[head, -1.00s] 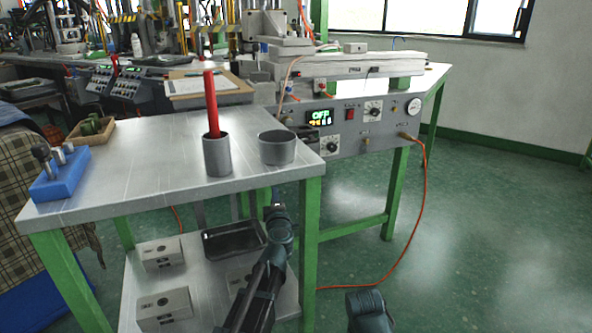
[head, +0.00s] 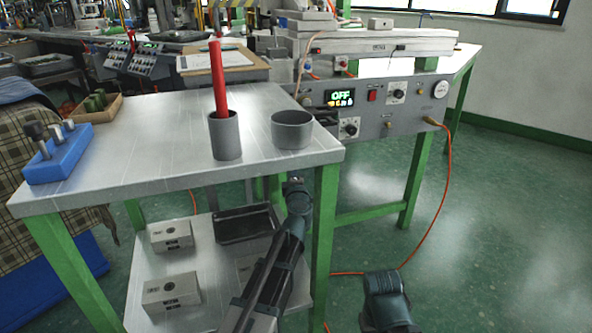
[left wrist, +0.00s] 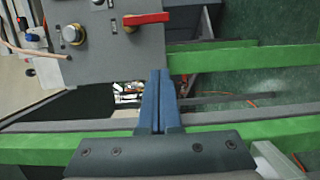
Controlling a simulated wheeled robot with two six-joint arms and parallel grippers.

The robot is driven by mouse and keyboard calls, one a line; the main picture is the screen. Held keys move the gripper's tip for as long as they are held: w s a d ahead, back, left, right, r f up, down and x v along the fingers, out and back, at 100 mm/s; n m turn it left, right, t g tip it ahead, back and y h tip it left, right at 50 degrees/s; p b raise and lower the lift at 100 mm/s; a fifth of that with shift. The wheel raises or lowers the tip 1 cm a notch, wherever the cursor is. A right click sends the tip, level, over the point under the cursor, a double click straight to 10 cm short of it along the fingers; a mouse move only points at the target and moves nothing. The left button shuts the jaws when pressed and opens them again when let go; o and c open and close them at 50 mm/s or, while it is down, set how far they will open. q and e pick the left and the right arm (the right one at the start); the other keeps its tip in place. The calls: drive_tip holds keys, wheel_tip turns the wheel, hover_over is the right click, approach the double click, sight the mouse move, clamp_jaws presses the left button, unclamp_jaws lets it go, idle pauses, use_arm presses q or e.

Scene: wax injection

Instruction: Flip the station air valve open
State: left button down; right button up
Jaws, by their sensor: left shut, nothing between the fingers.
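The air valve's red lever (left wrist: 147,18) shows at the top of the left wrist view. It lies nearly horizontal, mounted on the lower part of the grey control panel (left wrist: 108,60). My left gripper (left wrist: 160,74) is shut and empty. Its blue fingers point toward the panel's lower edge, apart from the lever in the picture. In the head view my left arm reaches up to the near table's right corner, and its fingers cannot be made out there. The panel (head: 408,118) carries a display (head: 340,97) reading OFF; I cannot make out the red lever there. My right gripper is out of view.
The near metal table (head: 130,130) holds a grey cup (head: 225,140) with a red stick and a round grey pot (head: 292,132). Its green leg (head: 326,230) stands beside my left arm. An orange hose (head: 445,185) hangs from the panel to the floor.

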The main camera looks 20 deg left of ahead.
use_arm(q)
drive_tip(key=w, duration=1)
drive_tip(key=shift+d, duration=0.15)
drive_tip(key=shift+w, duration=0.15)
drive_tip(key=shift+w+d+f, duration=0.15)
drive_tip(key=shift+d, duration=0.15)
drive_tip(key=v, duration=0.7)
drive_tip(key=shift+s, duration=0.25)
drive_tip(key=shift+d, duration=0.1)
